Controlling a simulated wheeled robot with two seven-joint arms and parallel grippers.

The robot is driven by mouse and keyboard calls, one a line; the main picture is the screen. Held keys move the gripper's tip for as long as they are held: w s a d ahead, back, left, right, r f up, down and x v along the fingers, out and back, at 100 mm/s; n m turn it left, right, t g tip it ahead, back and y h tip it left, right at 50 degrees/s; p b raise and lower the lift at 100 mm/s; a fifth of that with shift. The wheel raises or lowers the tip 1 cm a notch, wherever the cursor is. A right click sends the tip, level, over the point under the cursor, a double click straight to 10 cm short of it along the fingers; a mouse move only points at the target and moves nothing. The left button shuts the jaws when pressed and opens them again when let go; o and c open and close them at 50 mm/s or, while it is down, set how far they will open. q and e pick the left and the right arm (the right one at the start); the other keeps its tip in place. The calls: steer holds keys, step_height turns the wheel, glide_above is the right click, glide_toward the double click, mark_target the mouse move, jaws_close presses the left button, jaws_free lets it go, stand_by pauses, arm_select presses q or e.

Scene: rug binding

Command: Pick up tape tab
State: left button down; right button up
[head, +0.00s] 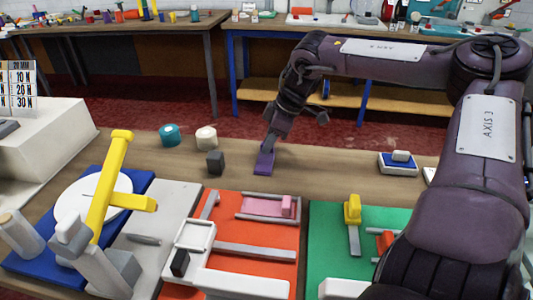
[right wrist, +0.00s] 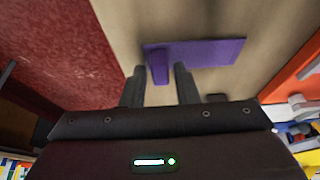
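The purple tape tab (head: 264,163) lies on the wooden table beyond the red board. In the right wrist view it is a flat purple strip (right wrist: 210,52) with a raised purple block (right wrist: 159,67) at one end. My right gripper (head: 268,143) points down at the tab from above. In the right wrist view its two fingers (right wrist: 159,80) are apart, one on each side of the raised block, with gaps visible. I cannot tell how far the fingertips reach down beside it. My left gripper is not in view.
A dark grey block (head: 215,162), a teal roll (head: 170,135) and a cream roll (head: 206,137) stand left of the tab. A blue-and-white pad (head: 398,163) lies to the right. Red (head: 262,235) and green (head: 325,235) boards with fixtures fill the front.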

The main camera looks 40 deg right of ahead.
jaws_close()
